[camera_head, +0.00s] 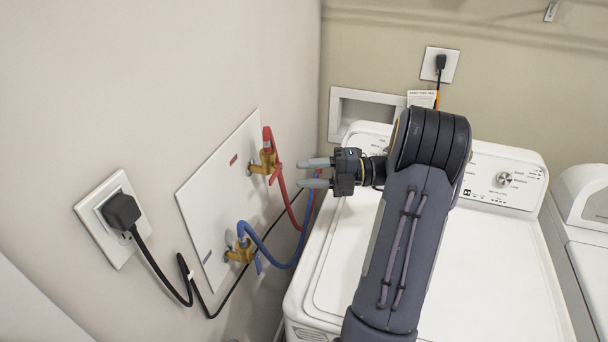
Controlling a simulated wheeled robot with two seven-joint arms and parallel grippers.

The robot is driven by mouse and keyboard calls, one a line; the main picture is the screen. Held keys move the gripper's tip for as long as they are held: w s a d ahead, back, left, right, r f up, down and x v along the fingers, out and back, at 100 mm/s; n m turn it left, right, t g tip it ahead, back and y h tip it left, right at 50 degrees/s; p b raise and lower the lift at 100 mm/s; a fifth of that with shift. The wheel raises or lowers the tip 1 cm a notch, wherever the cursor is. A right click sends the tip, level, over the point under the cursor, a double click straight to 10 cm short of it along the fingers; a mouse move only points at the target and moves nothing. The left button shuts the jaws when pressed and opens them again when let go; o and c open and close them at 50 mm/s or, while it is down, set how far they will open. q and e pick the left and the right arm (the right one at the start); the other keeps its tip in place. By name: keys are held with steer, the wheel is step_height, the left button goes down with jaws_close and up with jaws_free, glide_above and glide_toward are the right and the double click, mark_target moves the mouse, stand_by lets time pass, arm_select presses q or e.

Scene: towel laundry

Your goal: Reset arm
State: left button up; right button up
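My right gripper (316,173) is at the end of the dark grey arm that rises from the bottom of the picture. It points left, above the rear left part of a white washing machine (490,270). My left gripper is not in view.
A wall panel (215,200) with two brass valves is on the left wall, beside a plugged outlet (110,218). A second white machine (585,240) stands at right. Another outlet (440,65) and a recessed box (365,108) are on the back wall.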

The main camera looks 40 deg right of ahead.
stand_by(0.3)
steer(key=s+a+r+n+g+h+b, duration=0.1)
steer(key=s+a+n+g, duration=0.25)
steer(key=a+n, duration=0.55)
steer(key=s+a+n+g+h, duration=0.1)
steer(key=s+a+n+g, duration=0.25)
steer(key=a+n, duration=0.5)
steer(key=s+a+f+n+h, duration=0.2)
steer(key=s+f+n+h, duration=0.1)
steer(key=n, duration=0.9)
steer(key=s+a+f+n+t+h+b, duration=0.1)
steer(key=s+a+f+n+h, duration=0.2)
steer(key=n, duration=1)
steer(key=s+f+h, duration=0.1)
steer(key=s+h, duration=0.1)
steer(key=s, duration=0.1)
steer(key=shift+s+a, duration=0.2)
steer(key=shift+s, duration=0.05)
